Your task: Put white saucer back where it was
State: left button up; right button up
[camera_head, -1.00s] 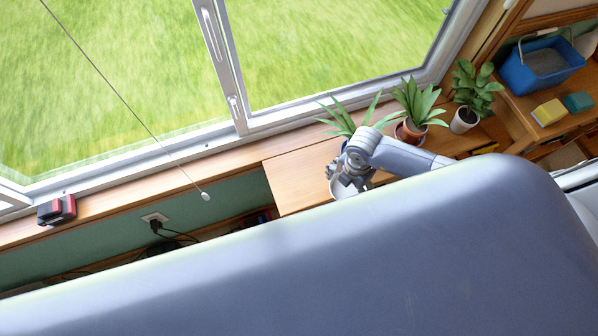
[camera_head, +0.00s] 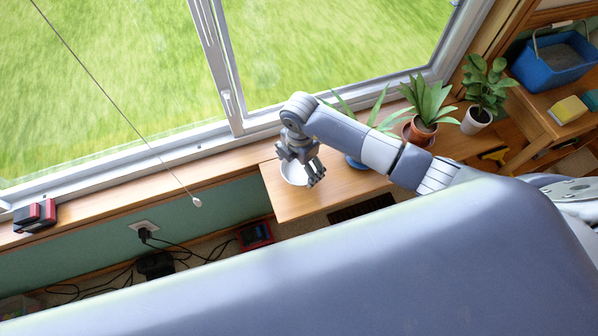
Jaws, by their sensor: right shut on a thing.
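The white saucer (camera_head: 291,176) shows at the left end of the wooden surface (camera_head: 345,190) below the window. My right gripper (camera_head: 309,178) is shut on it, with the fingers over its right side. The gripper and wrist hide part of the saucer. I cannot tell whether the saucer touches the wood or is held just above it. My left gripper is not in view.
Potted plants (camera_head: 424,108) and (camera_head: 487,90) stand to the right, and another plant is partly behind my right arm. A blue bucket (camera_head: 553,62) and sponges are at the far right. A red and black item (camera_head: 35,215) lies on the sill at left. Cables hang below.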

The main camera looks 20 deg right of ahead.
aim_at(299, 170)
jog(key=shift+w+a+f+b, duration=0.1)
jog(key=shift+f+b, duration=1.4)
jog(key=shift+f, duration=0.3)
jog(key=shift+f, duration=0.2)
jog(key=o, duration=0.9)
jog(key=shift+r, duration=0.15)
jog(key=shift+r, duration=0.25)
notch_tip(299, 170, up, 12)
jog(key=shift+f+p, duration=0.15)
jog(key=shift+p, duration=0.2)
